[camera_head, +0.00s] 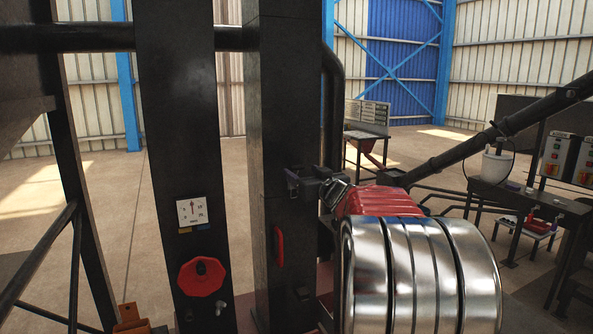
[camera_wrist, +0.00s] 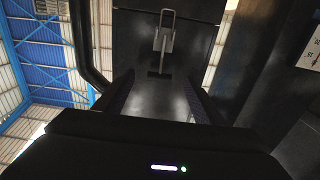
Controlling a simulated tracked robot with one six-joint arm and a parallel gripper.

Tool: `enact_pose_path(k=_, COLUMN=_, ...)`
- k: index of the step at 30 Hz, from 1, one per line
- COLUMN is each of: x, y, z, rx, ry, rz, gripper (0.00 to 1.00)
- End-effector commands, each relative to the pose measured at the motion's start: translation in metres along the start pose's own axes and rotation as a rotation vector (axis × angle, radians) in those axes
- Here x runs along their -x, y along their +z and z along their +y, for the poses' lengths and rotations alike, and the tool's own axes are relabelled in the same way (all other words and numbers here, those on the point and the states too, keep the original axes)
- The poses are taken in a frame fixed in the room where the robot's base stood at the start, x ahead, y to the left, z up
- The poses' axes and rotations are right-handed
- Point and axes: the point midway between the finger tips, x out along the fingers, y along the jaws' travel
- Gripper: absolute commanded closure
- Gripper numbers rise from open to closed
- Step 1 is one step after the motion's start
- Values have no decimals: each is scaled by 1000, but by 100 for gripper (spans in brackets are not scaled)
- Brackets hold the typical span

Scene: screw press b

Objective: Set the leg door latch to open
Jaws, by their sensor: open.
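A grey metal latch (camera_wrist: 163,42) with an upright loop is fixed to the dark door of the leg (camera_wrist: 195,52) in the wrist view. It looks like the leg door latch; I cannot tell its setting for sure. My gripper (camera_wrist: 162,84) is open and empty, its two dark fingers spread below the latch in the picture, with the latch between their lines and apart from them. In the head view my gripper (camera_head: 304,183) is at the right face of the dark leg (camera_head: 262,130). The latch is not clear there.
A red handle (camera_head: 278,246) is on the leg below my gripper. The left column (camera_head: 180,120) bears a dial (camera_head: 192,211) and a red knob (camera_head: 202,277). A black pipe (camera_head: 333,110) runs behind the leg. A table with control boxes (camera_head: 560,157) stands at right.

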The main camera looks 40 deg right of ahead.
Motion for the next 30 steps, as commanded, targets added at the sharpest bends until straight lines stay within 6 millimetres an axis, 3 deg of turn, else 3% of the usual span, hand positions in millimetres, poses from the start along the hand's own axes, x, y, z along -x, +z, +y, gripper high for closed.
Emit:
enact_pose_path(k=9, x=-38, y=1, z=0, rx=-2, ry=1, rz=-1, gripper=37)
enact_pose_path(k=22, x=-47, y=0, z=1, rx=-1, ry=2, rz=0, gripper=37)
enact_pose_path(k=30, x=-46, y=0, z=1, rx=-1, ry=2, rz=0, gripper=54)
